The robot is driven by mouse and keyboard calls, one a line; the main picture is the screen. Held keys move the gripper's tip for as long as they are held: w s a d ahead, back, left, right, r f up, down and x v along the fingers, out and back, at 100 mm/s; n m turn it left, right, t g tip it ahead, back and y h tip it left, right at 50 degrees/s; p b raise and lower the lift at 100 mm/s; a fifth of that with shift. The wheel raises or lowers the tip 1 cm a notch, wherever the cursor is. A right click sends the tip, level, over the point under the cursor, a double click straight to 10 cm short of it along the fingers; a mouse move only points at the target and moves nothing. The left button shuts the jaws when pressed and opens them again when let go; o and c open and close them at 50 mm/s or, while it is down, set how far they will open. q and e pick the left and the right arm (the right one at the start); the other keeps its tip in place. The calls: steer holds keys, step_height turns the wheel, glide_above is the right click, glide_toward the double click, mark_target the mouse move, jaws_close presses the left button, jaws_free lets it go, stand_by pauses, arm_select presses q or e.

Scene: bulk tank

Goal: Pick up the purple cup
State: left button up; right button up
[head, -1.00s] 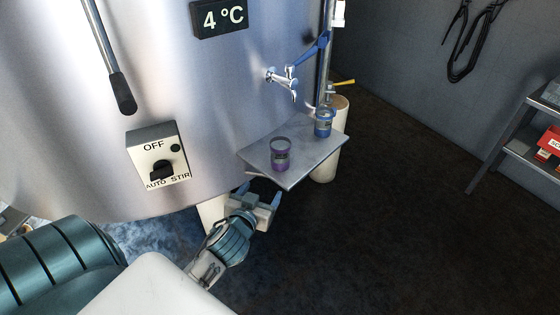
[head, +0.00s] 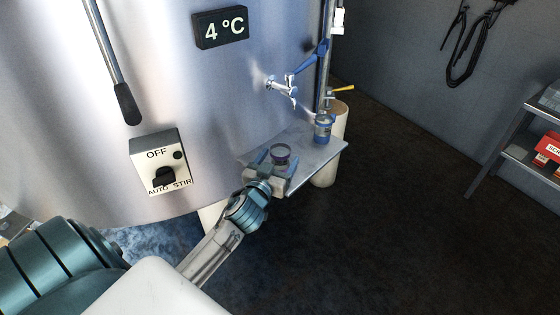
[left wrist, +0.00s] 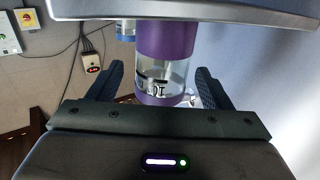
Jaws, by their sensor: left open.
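The purple cup (head: 281,152) stands on the small metal shelf (head: 308,154) on the tank's side. In the left wrist view the purple cup (left wrist: 166,72), clear with purple bands and dark lettering, shows between the two open fingers (left wrist: 160,80). Gaps show on both sides of it, so it is not gripped. My right gripper is not in view.
A blue cup (head: 323,132) stands farther back on the shelf, near the tap (head: 283,86) with a blue lever. The tank wall (head: 230,100) is close on the left. A pale post (head: 328,170) stands beside the shelf. Open floor lies to the right.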

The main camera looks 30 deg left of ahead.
mark_target(284, 145)
arm_select(q)
steer(key=shift+w+a+p, duration=0.2)
steer(key=shift+w+a, duration=0.05)
steer(key=shift+w, duration=0.7)
steer(key=shift+w+a+p, duration=0.2)
steer(key=shift+w, duration=0.7)
steer(key=c, duration=1)
steer(key=shift+c, duration=0.2)
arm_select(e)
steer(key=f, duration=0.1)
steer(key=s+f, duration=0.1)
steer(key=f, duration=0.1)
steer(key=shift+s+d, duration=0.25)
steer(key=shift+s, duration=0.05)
arm_select(q)
steer(key=shift+r, duration=0.15)
